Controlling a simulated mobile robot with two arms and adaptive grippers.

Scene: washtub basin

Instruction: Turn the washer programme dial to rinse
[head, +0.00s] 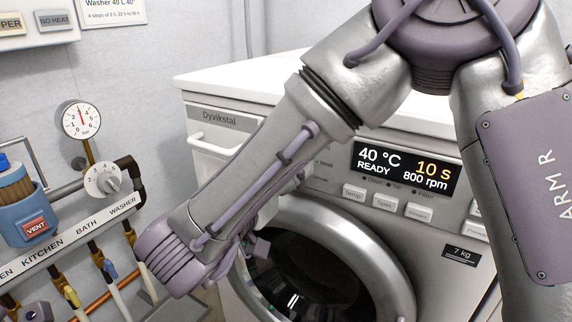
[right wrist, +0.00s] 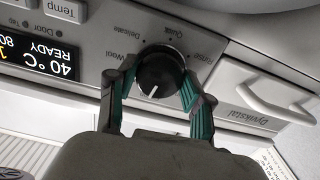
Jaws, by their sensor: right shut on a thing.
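The washer programme dial (right wrist: 160,72) is a round black knob with a white pointer line, seen in the right wrist view. The labels Wool, Delicate, Quick and Rinse (right wrist: 212,52) sit around its upper side in that picture. The pointer faces the lower left of the picture, away from Rinse. My right gripper (right wrist: 160,78) has its green-lined fingers on either side of the dial, shut on it. In the head view my right arm hides the dial on the washer (head: 440,222).
The washer display (head: 405,171) reads 40 °C, READY, 10 s, 800 rpm. Buttons (head: 385,201) sit below it, and the round door (head: 320,275) is lower down. A detergent drawer handle (right wrist: 270,100) is beside the dial. Valves, a gauge (head: 81,119) and pipes stand at the left.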

